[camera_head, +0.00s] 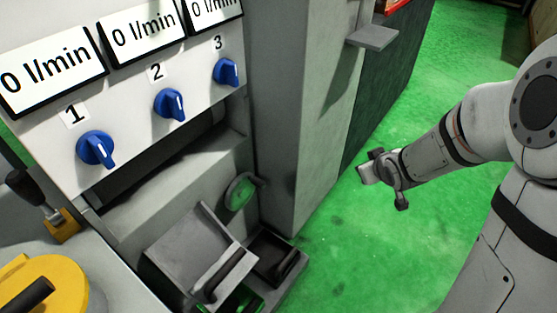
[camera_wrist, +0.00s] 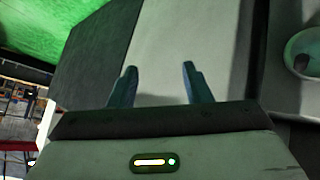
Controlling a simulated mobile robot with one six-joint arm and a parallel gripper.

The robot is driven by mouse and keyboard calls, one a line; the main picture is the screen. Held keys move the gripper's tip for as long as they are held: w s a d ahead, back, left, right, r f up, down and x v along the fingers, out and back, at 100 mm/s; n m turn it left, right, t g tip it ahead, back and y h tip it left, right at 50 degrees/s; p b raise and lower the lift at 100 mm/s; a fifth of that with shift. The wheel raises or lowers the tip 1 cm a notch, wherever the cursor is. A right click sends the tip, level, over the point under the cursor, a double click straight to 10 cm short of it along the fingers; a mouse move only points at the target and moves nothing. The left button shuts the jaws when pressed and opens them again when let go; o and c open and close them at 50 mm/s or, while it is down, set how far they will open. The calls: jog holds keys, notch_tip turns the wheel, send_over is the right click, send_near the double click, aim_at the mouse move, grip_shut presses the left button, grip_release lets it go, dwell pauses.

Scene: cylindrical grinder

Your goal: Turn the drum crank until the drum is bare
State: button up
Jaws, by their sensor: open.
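My gripper (camera_head: 368,172) is open and empty, held over the green floor to the right of the grey machine column. In the wrist view its two fingers (camera_wrist: 160,72) are spread, with a pale grey surface beyond them and nothing between. I cannot tell for sure which part is the drum crank. A round green-rimmed part (camera_head: 240,192) sits low on the machine, left of the column and well apart from my gripper. A round part at the right edge of the wrist view (camera_wrist: 304,50) may be the same one. No drum is clearly recognisable.
A panel carries blue knobs (camera_head: 169,104) numbered 1 to 3 under displays reading 0 l/min. A grey box (camera_head: 190,255) and dark tray (camera_head: 273,258) stand below. A yellow disc (camera_head: 45,288) is at lower left. A small shelf (camera_head: 372,37) juts out. The green floor (camera_head: 400,255) is open.

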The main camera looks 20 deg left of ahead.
jog(key=w+a+f+n+y+b, duration=0.2)
jog(key=a+f+n+y, duration=0.2)
jog(key=a+f, duration=0.4)
jog(key=n+g+y+b, duration=0.4)
jog(key=n+y, duration=0.1)
jog(key=y, duration=0.5)
send_near(264, 186)
jog(key=a, duration=0.4)
jog(key=x, duration=0.3)
jog(key=w+b+x, duration=0.1)
jog(key=x, duration=0.3)
jog(key=shift+w, duration=0.1)
jog(key=shift+c, duration=0.3)
grip_shut()
